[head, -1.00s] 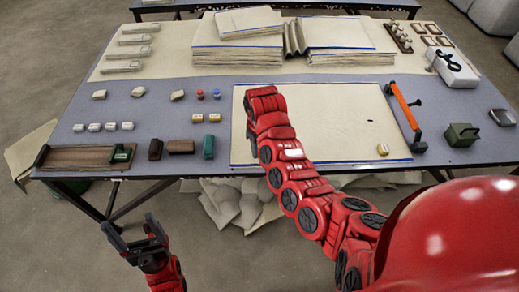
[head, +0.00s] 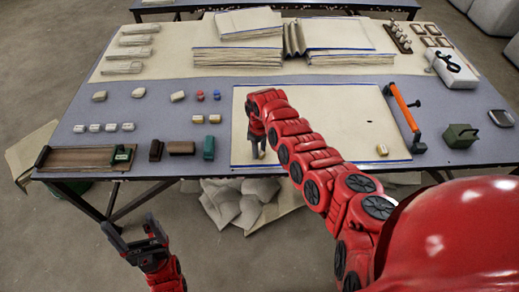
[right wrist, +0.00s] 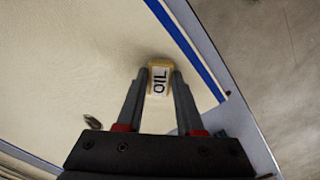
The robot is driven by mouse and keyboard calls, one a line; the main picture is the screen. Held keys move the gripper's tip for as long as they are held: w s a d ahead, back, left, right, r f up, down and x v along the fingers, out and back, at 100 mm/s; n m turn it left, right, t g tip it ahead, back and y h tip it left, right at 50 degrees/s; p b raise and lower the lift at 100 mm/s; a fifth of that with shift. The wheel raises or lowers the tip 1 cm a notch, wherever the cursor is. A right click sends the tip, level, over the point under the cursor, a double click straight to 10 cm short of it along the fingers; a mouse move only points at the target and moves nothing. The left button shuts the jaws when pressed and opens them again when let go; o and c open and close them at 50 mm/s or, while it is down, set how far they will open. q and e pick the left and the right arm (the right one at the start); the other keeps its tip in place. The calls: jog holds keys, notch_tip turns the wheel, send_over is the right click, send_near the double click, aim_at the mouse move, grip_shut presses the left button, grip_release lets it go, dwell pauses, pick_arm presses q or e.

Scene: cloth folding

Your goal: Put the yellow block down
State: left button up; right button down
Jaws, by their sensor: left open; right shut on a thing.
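In the right wrist view, my right gripper (right wrist: 160,84) is shut on a small yellow block (right wrist: 160,66) with a white label reading OIL. In the head view, this gripper (head: 257,152) points down over the left front part of a cream cloth (head: 330,110) with blue edges. The held block cannot be made out there, and I cannot tell if it touches the cloth. Another small yellowish block (head: 382,149) lies on the cloth near its right front corner. My left gripper (head: 138,240) is open and empty, in front of the table and off it.
Folded cloth stacks (head: 237,60) stand at the back of the grey table (head: 135,104). An orange-handled bar (head: 404,106) and a green box (head: 460,136) are on the right. A brown tray (head: 75,159) and several small blocks are on the left. The middle of the cloth is mostly clear.

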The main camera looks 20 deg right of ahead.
jog(key=shift+f, duration=0.15)
jog(key=c, duration=0.5)
grip_release()
jog(key=shift+c, duration=0.2)
